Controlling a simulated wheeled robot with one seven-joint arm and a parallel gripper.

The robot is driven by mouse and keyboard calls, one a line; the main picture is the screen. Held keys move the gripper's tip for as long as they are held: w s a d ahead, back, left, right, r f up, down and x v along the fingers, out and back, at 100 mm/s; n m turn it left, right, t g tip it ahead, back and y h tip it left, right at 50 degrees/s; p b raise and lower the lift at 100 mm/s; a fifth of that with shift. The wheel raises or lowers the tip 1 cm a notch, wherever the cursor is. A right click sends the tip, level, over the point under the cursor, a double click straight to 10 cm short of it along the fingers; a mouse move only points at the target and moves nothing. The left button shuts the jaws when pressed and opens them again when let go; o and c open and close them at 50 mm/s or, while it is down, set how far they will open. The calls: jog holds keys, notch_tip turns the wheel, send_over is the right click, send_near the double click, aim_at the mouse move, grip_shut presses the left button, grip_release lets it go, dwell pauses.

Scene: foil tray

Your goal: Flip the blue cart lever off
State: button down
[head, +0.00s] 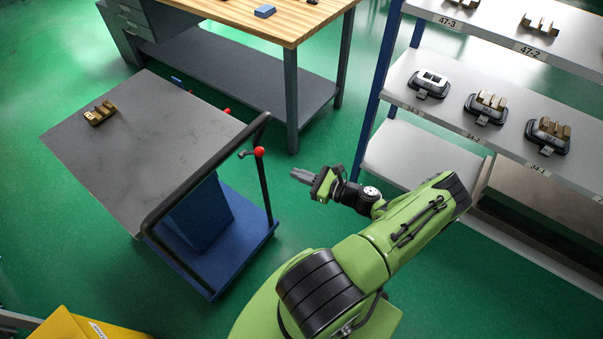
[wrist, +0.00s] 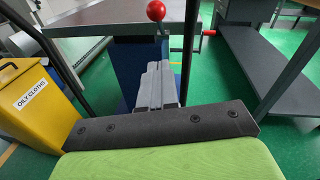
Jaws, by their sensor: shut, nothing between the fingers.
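The blue cart (head: 238,243) has a dark grey top (head: 150,150) and a black push handle (head: 200,176). Its lever, with a red ball knob (head: 259,151), sits by the right upright of the handle. The red knob also shows at the top of the wrist view (wrist: 156,10). My gripper (head: 294,174) is to the right of the knob in the head view, apart from it, with its fingers shut and empty. In the wrist view, the grey fingers (wrist: 157,70) lie together below the knob, pointing towards the cart.
A brass-coloured block part (head: 100,113) lies on the cart top. A wooden-topped workbench (head: 290,22) stands behind. Shelves (head: 400,88) with several parts stand at the right. A yellow oily-cloths bin (head: 70,325) is at the lower left. Green floor is clear between cart and shelves.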

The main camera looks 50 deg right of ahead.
jog(key=w+a+r, duration=0.1)
jog(key=w+r, duration=0.1)
jog(key=w, duration=0.6)
jog(key=shift+w+a+p, duration=0.3)
jog(key=shift+p, duration=0.05)
jog(key=shift+r, duration=0.15)
notch_tip(320, 180, up, 6)
jog(key=g+p, duration=0.5)
jog(key=p, duration=0.6)
send_over(253, 153)
jog(key=s+d, duration=0.2)
jog(key=shift+s+a+m, duration=0.1)
jog(key=shift+a+m, duration=0.15)
jog(key=shift+m, duration=0.05)
